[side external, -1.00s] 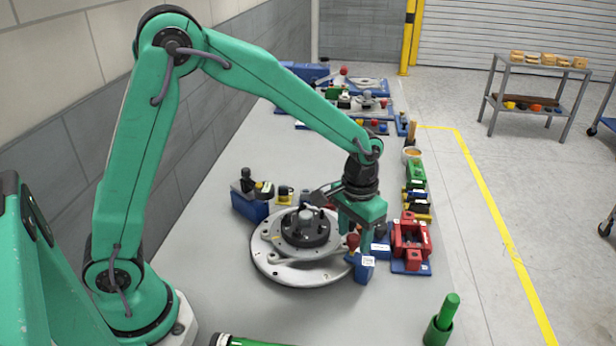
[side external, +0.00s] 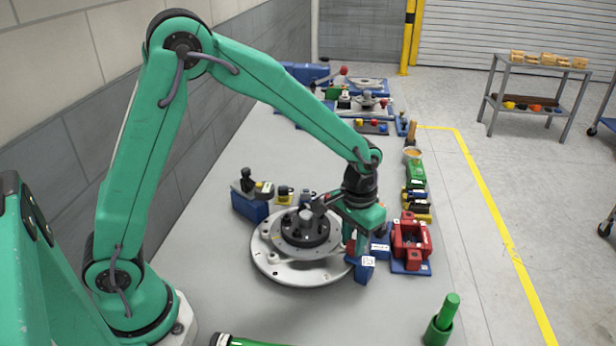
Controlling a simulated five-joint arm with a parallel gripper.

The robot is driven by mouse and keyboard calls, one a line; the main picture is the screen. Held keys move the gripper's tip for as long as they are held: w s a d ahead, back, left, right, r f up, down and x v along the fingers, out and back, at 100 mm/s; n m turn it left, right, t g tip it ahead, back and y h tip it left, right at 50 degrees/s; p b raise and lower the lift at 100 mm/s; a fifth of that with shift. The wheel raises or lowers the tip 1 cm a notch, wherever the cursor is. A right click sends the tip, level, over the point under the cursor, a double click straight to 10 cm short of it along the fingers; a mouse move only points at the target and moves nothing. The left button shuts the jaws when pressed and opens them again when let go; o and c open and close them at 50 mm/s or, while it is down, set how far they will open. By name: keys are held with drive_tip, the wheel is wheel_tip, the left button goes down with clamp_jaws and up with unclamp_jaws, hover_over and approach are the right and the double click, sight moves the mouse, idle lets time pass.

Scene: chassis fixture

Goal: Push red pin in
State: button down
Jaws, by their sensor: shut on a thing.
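The red pin (side external: 350,247) stands in the small blue block (side external: 361,268) at the front right rim of the round grey chassis plate (side external: 290,272). Only a small patch of red shows; my gripper hides the rest. My gripper (side external: 355,240) points down over the block, with its fingers shut on the red pin. How deep the pin sits cannot be told.
A red fixture on a blue base (side external: 410,243) stands close to the right. A blue block with a black knob (side external: 250,200) is at the left. A green cylinder (side external: 441,322) stands at the front right. The front table is mostly clear.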

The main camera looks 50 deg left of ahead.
sight(353, 243)
drive_tip(key=c, duration=1.1)
unclamp_jaws()
drive_tip(key=shift+f, duration=0.15)
drive_tip(key=shift+r, duration=0.2)
wheel_tip(353, 243, up, 7)
drive_tip(key=shift+r, duration=0.25)
